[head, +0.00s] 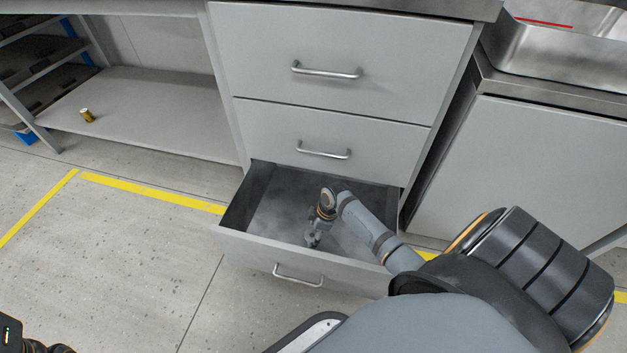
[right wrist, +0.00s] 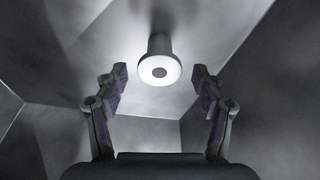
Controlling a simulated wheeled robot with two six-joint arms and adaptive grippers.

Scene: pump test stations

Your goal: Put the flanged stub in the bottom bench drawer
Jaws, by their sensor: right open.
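The bottom bench drawer (head: 245,238) is pulled open below two shut drawers in the head view. My right gripper (head: 313,241) reaches down into it, near its front. In the right wrist view the flanged stub (right wrist: 158,44) shows as a grey stem with a pale round flange, dark at its centre, facing the camera. It is inside the drawer. The open fingers of my right gripper (right wrist: 160,78) stand to either side of the flange, with gaps on both sides. The stub cannot be made out in the head view.
The drawer looks otherwise empty. The two upper drawers (head: 340,55) are shut above it. A low shelf (head: 150,105) at the left holds a small yellowish cylinder (head: 87,115). A metal sink (head: 560,45) is at the upper right. Yellow tape (head: 150,192) crosses the clear floor.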

